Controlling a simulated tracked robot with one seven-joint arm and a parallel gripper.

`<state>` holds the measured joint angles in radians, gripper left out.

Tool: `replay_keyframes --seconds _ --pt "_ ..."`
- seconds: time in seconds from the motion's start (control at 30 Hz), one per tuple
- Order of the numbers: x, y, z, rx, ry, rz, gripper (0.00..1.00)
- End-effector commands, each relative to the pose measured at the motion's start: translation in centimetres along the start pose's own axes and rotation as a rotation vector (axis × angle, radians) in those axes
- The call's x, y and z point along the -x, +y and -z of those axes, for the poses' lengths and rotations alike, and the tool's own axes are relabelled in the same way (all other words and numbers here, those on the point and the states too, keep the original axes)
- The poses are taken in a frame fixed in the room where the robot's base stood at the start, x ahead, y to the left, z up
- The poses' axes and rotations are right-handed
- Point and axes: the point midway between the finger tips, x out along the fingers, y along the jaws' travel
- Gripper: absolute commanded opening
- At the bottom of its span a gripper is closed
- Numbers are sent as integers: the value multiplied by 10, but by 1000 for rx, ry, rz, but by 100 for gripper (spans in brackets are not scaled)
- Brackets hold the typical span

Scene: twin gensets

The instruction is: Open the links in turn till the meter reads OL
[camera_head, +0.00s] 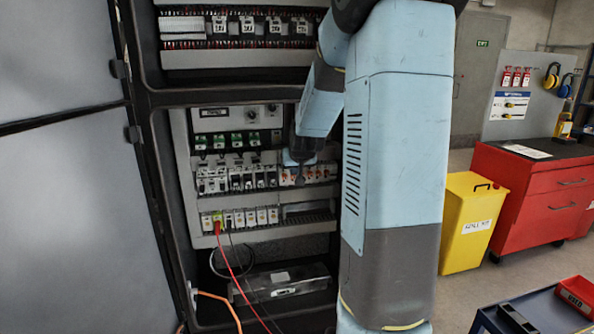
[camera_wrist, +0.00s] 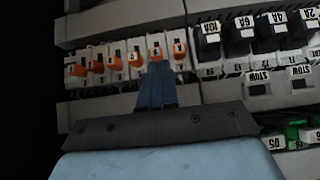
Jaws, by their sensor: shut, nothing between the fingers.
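A row of orange-levered links (camera_head: 318,173) sits in the middle rail of the open cabinet, partly hidden behind my arm. The same links (camera_wrist: 115,61) show close up in the wrist view, with small dark numbers on their levers. My gripper (camera_wrist: 157,70) is shut and empty. Its fingertips are at the second link from the right, overlapping its lower part; I cannot tell whether they touch. In the head view my gripper (camera_head: 298,172) is at the links. Which links are open is too small to tell. No meter reading is visible.
Red (camera_head: 231,265) and black test leads run from lower terminals (camera_head: 240,219) out of the bottom. Labelled breakers (camera_wrist: 243,32) adjoin the links. The cabinet door (camera_head: 70,200) stands left. A yellow bin (camera_head: 468,225), red tool cabinet (camera_head: 540,190) and blue-edged cart (camera_head: 545,310) are right.

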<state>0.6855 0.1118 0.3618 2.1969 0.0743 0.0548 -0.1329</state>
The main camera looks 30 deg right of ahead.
Motion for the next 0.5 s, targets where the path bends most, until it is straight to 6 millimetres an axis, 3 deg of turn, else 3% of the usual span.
replay_keyframes --seconds 0.5 --pt "-10 0 -1 1 -1 0 0"
